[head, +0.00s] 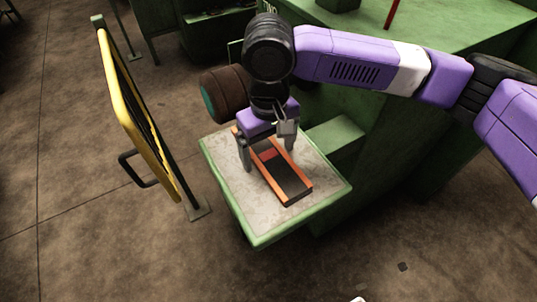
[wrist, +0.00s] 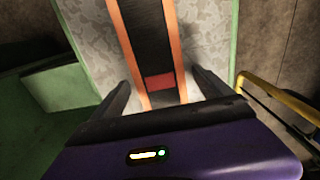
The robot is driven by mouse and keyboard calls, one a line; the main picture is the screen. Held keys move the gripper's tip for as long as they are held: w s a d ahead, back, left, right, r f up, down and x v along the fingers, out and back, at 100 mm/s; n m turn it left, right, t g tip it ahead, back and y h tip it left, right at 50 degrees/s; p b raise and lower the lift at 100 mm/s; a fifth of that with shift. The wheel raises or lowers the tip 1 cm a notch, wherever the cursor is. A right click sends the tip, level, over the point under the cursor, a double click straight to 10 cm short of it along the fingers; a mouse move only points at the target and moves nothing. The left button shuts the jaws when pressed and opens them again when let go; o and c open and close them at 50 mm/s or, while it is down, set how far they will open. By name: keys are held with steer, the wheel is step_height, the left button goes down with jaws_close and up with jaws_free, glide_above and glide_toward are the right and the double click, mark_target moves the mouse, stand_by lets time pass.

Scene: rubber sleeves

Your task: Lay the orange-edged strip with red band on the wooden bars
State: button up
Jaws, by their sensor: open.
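The orange-edged strip (head: 289,181) lies flat on a grey-topped, green-edged table (head: 230,190). It has a dark middle and a red band (head: 267,154) toward its far end in the head view. My gripper (head: 268,160) is open above the strip, with one finger on each side of it near the red band. The wrist view shows the strip (wrist: 147,35) running between the two fingers, with its red band (wrist: 160,81) close to the gripper. Whether the fingers touch the strip or table cannot be told. I cannot make out any wooden bars.
A yellow-framed panel (head: 118,90) with a dark handle stands left of the table. A brown roll (head: 224,94) with a teal end is behind my gripper. Green machinery (head: 400,130) stands at the right. Bare floor (head: 110,250) lies in front and left.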

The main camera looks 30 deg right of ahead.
mark_target(269, 154)
steer(key=c, duration=1.6)
steer(key=shift+r, duration=0.1)
steer(key=shift+c, duration=0.2)
step_height(269, 154, up, 20)
